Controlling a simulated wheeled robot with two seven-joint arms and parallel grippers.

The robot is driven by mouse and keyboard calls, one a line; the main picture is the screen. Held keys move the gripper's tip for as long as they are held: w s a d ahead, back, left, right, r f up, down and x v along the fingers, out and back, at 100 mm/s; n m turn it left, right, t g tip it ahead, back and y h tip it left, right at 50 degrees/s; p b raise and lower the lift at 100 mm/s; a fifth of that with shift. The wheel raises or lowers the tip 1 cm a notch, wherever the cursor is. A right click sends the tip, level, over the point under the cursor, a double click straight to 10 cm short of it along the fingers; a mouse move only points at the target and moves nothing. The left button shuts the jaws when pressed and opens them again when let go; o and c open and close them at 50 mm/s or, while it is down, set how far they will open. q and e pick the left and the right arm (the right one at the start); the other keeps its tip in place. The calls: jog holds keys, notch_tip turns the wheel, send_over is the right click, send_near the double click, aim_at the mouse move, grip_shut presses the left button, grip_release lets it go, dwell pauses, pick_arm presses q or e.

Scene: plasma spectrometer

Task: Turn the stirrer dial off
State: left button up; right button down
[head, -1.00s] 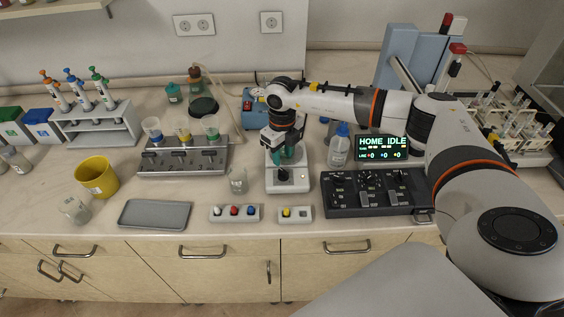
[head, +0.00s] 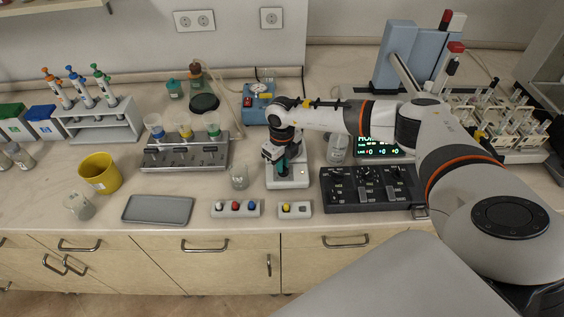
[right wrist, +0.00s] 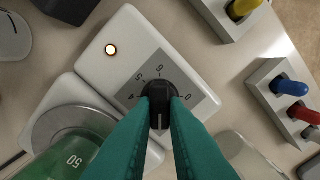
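The white stirrer (head: 299,172) stands mid-bench under my right gripper (head: 281,172). In the right wrist view its black dial (right wrist: 159,90) sits on a grey numbered scale, and a small lamp (right wrist: 110,49) beside it is lit. The teal fingertips of my right gripper (right wrist: 160,103) are on both sides of the dial, seemingly closed against it. A white mark on the dial shows between the fingers. In the head view the gripper hides the dial. My left gripper is not in view.
A glass beaker (head: 239,177) stands just left of the stirrer. A dark control box (head: 372,190) is close on its right, and a bottle (head: 337,148) stands behind that. Button boxes (head: 236,209) lie in front. A grey tray (head: 157,209) is farther left.

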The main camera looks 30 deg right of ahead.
jog(key=n+b, duration=0.4)
jog(key=shift+f, duration=0.2)
jog(key=n+b, duration=0.3)
jog(key=n, duration=0.1)
jog(key=shift+a+b, duration=0.15)
jog(key=shift+b, duration=0.15)
jog(key=n+b, duration=0.3)
jog(key=shift+s+n, duration=0.1)
jog(key=shift+n, duration=0.2)
jog(key=n+b, duration=0.2)
jog(key=n, duration=0.1)
jog(key=shift+r+b, duration=0.15)
jog(key=shift+b, duration=0.25)
jog(key=shift+s+r+n+b, duration=0.15)
jog(key=shift+n+b, duration=0.75)
jog(key=shift+n, duration=0.8)
jog(key=c, duration=1.4)
grip_release()
jog(key=shift+c, duration=0.2)
